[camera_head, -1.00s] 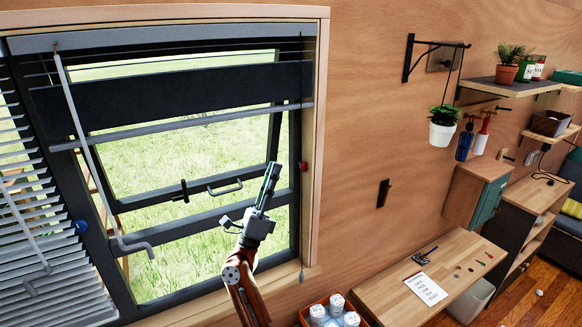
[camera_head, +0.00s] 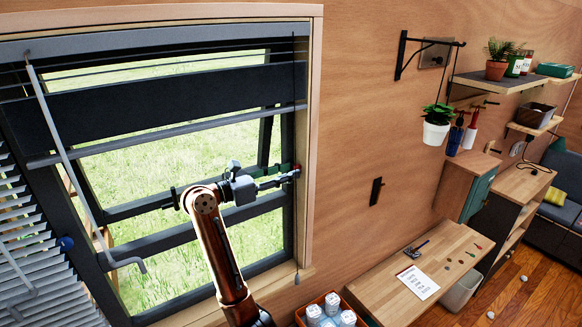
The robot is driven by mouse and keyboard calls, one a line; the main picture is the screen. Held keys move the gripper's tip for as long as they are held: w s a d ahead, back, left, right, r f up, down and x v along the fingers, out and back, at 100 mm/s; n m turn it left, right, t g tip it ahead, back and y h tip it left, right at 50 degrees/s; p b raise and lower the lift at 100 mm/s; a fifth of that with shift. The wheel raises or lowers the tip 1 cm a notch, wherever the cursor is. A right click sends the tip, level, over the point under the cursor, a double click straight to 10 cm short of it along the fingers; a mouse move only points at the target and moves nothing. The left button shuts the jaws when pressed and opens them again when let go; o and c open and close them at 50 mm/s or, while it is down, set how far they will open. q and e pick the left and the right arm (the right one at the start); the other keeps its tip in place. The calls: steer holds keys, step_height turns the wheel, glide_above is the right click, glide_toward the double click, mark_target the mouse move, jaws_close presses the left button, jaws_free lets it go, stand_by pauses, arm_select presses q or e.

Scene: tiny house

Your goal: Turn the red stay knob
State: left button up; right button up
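The red stay knob (camera_head: 297,169) sits on the right side of the dark window frame, and only a small part of it shows. My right gripper (camera_head: 289,174) reaches sideways across the window, with its fingertips at the knob. The tips partly cover it. I cannot tell whether they touch the knob or have closed on it. The window sash (camera_head: 150,207) is tilted outward at the bottom. My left gripper is not in view.
A blue knob (camera_head: 66,243) is on the left side of the frame. A blind rod (camera_head: 70,150) hangs before the window. A hanging plant (camera_head: 437,125) and a wooden desk (camera_head: 400,300) are to the right. A crate of white-lidded jars (camera_head: 303,315) stands below.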

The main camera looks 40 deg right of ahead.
steer(key=shift+s+d, duration=0.1)
steer(key=shift+d, duration=0.8)
jaws_close()
